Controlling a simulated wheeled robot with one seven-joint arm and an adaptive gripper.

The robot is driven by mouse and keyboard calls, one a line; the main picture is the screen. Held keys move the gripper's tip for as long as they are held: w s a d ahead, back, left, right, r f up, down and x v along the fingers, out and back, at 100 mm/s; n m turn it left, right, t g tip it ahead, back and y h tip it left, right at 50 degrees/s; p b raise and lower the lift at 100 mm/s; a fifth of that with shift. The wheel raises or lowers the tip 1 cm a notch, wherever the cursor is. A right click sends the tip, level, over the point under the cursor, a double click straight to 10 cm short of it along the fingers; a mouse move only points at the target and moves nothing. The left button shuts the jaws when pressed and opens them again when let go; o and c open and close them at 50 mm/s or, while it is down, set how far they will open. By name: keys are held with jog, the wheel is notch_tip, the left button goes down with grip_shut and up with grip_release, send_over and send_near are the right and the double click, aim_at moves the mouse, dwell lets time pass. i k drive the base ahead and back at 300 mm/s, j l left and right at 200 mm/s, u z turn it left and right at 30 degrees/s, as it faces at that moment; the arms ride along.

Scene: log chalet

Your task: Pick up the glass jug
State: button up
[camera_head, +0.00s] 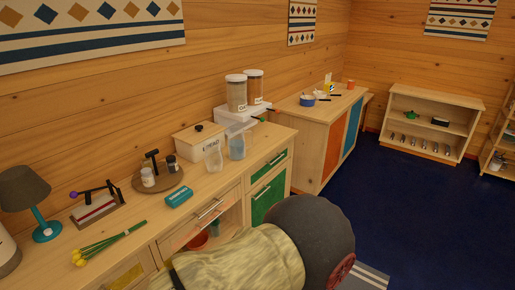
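Two clear glass vessels stand side by side on the long wooden sideboard (148,212), in front of the bread box. The left one (213,157) is colourless. The right one (237,147) looks faintly bluish and slightly larger. They are too small to tell which is the glass jug, and I can make out no handle. Both look upright, and nothing is touching them from above. My gripper's fingers do not show.
The white bread box (195,140) and a white stand (235,118) with two canisters are close behind the vessels. Dark blue floor (420,215) is clear at right.

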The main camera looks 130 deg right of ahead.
aim_at(237, 146)
jog(key=z, duration=4.25)
